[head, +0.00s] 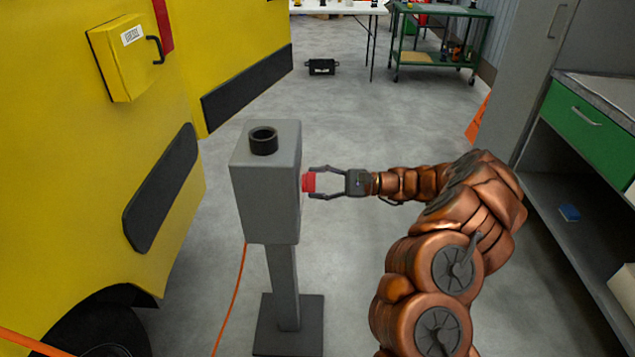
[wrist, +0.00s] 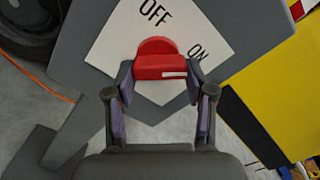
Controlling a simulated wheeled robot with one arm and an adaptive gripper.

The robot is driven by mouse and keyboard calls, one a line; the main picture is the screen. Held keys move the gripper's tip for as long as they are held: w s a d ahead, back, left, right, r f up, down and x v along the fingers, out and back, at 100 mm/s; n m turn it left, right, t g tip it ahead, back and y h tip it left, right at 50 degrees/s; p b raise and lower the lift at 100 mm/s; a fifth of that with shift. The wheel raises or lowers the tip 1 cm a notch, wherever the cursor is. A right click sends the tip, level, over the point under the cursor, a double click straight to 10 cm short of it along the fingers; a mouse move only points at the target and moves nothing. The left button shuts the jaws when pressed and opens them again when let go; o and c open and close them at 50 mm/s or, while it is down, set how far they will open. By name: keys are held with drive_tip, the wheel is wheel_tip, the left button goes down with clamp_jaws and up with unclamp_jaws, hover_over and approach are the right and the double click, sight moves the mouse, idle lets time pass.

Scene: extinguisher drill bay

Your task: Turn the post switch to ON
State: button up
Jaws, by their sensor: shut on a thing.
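The grey post (head: 265,190) stands upright on a dark base plate beside the yellow vehicle. Its red switch knob (head: 308,183) sticks out of the right face of the post's box. In the wrist view the red knob (wrist: 158,62) sits on a white label plate (wrist: 112,45). OFF is printed above the knob and ON to its right. A white stripe marks the right part of the knob's near face; I cannot tell for certain which word it points at. My gripper (head: 313,182) is shut on the knob, one finger on each side, as the wrist view (wrist: 160,72) also shows.
The yellow vehicle (head: 185,60) is close on the left. An orange cable (head: 232,300) hangs behind the post to the floor. A green-drawered cabinet (head: 585,115) stands at the right. A green cart (head: 440,40) and a black case (head: 321,66) are farther back.

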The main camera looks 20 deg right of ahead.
drive_tip(key=o, duration=1.2)
drive_tip(key=shift+c, duration=0.2)
drive_tip(key=v, duration=1.2)
